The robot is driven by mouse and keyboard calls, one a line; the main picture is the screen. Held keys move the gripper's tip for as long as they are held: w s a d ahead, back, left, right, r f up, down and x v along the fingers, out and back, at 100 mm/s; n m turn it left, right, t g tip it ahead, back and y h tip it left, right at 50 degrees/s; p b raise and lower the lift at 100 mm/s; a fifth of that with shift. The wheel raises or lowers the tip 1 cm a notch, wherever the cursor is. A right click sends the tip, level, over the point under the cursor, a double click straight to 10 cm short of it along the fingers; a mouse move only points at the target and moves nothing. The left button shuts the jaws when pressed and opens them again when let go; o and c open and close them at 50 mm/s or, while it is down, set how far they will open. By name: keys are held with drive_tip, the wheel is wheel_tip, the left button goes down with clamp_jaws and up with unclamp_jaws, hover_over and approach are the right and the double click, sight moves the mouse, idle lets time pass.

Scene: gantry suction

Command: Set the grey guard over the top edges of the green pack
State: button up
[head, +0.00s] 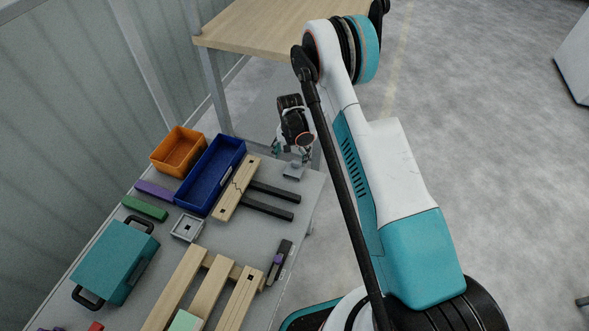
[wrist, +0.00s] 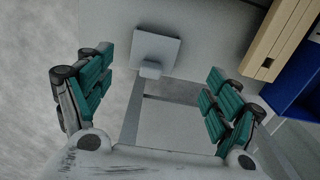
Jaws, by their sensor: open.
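A grey square plate with a small raised block, which looks like the guard (head: 292,170), lies near the table's far right corner. In the wrist view the guard (wrist: 158,48) lies ahead of my gripper (wrist: 155,88), between the lines of its two teal fingers but apart from them. The fingers are spread wide with nothing between them. In the head view my gripper (head: 290,150) hangs just beyond the guard, partly hidden by its own wrist. A pale green block, probably the green pack (head: 184,321), stands by wooden slats at the bottom edge, partly cut off.
A blue bin (head: 238,150), an orange bin (head: 178,131) and a wooden piece with black prongs (head: 229,203) lie left of the guard. A grey square frame (head: 187,227), a teal case (head: 116,262) and wooden slats (head: 208,300) fill the nearer table (head: 235,242).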

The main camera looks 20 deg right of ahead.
hover_over(294, 170)
drive_tip(key=a, duration=0.1)
wheel_tip(294, 170, down, 4)
drive_tip(key=shift+f+b, duration=0.1)
drive_tip(key=shift+b, duration=0.35)
drive_tip(key=shift+d+f+b, duration=0.2)
drive_tip(key=shift+f+b, duration=0.55)
drive_tip(key=shift+f, duration=0.55)
drive_tip(key=shift+d+f+b, duration=0.2)
drive_tip(key=shift+f+b, duration=0.5)
drive_tip(key=shift+f, duration=0.55)
drive_tip(key=shift+r, duration=0.1)
drive_tip(key=c, duration=1)
